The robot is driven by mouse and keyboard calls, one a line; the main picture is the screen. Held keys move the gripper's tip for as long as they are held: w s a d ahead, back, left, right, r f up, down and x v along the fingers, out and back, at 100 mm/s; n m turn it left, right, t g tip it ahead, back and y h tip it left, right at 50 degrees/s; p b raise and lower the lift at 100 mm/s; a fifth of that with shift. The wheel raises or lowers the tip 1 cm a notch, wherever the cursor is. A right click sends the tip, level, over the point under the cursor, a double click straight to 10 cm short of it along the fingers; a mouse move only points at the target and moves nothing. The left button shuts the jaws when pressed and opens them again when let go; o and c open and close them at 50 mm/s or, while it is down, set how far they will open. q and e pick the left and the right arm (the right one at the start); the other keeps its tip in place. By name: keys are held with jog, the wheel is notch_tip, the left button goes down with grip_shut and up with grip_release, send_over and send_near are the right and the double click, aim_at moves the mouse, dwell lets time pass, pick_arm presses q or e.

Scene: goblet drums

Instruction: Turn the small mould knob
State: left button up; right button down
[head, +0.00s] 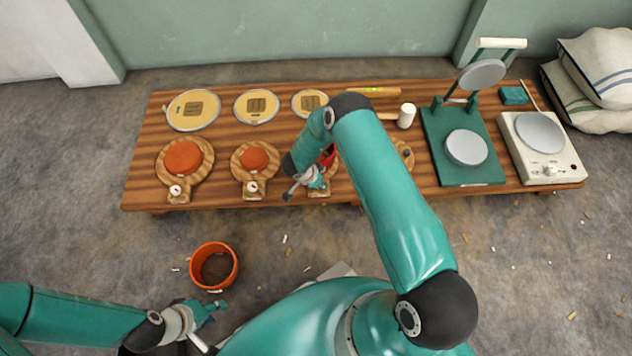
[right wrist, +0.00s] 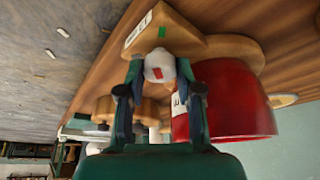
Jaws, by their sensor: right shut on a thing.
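The small mould knob (right wrist: 159,68) is white with a red mark and sits on the handle end of a wooden board (right wrist: 180,38) in the right wrist view. My right gripper (right wrist: 160,80) is shut on it, one finger on each side. A red mould (right wrist: 236,100) stands on the same board beside the gripper. In the head view my right gripper (head: 310,182) is over the third board from the left, and my arm hides the knob and most of the red mould (head: 327,157). My left gripper (head: 208,312) is low at the front, away from the table; its fingers are unclear.
Two boards with orange moulds (head: 183,158) (head: 254,159) and white knobs stand to the left on the wooden table (head: 225,140). Round yellow discs lie behind. A white cup (head: 406,116), a green press (head: 465,166) and a hotplate (head: 540,150) are right. An orange bucket (head: 213,267) is on the floor.

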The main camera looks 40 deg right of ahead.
jog(key=shift+w+a+m+g+b, duration=0.2)
jog(key=shift+m+g+b, duration=0.2)
jog(key=shift+m, duration=0.7)
jog(key=shift+w+a+m+g+b, duration=0.15)
jog(key=shift+m+g+b, duration=0.2)
jog(key=shift+m, duration=0.75)
jog(key=shift+d, duration=0.1)
jog(key=c, duration=0.9)
grip_release()
jog(key=shift+o, duration=0.5)
jog(key=shift+s+d, duration=0.1)
jog(key=shift+d, duration=0.05)
jog(key=shift+r, duration=0.15)
